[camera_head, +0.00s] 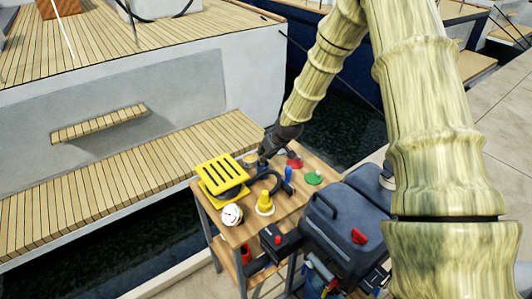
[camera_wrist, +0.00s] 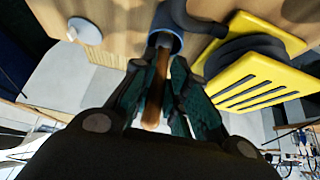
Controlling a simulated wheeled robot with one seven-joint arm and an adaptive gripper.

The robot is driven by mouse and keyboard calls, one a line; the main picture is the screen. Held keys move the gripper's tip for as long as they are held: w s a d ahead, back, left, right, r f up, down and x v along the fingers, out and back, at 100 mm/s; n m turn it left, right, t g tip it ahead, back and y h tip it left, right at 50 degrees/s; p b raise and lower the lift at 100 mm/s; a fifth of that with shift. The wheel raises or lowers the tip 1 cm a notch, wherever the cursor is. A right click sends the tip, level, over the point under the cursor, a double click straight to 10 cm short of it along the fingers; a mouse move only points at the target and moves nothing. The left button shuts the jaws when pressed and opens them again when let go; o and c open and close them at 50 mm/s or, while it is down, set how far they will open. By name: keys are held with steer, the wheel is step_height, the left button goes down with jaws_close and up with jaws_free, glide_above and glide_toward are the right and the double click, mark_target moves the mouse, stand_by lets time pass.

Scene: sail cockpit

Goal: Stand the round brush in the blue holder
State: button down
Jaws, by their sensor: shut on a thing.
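The round brush shows in the wrist view as a brown handle (camera_wrist: 151,108) between my fingers. My gripper (camera_wrist: 163,68) is shut on this handle, and its dark green fingers stand on both sides. The blue holder (camera_wrist: 177,43) is just past the fingertips. The far end of the brush lies within the outline of the holder's rim; how deep it sits is hidden. In the head view my gripper (camera_head: 266,151) is at the back of the wooden table, right above the small blue holder (camera_head: 262,163). The brush cannot be made out there.
On the table (camera_head: 241,233) are a yellow slotted piece (camera_head: 220,172) close to the left, a black hose (camera_head: 276,181), a yellow cone-like piece (camera_head: 265,202), a white gauge (camera_head: 232,215), a red piece (camera_head: 294,161) and a green disc (camera_head: 314,178). A dark toolbox (camera_head: 345,215) stands at the right.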

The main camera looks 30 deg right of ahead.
steer(key=c, duration=1.3)
jaws_free()
steer(key=shift+r, duration=0.1)
steer(key=shift+v, duration=5.9)
steer(key=shift+s+d, duration=0.1)
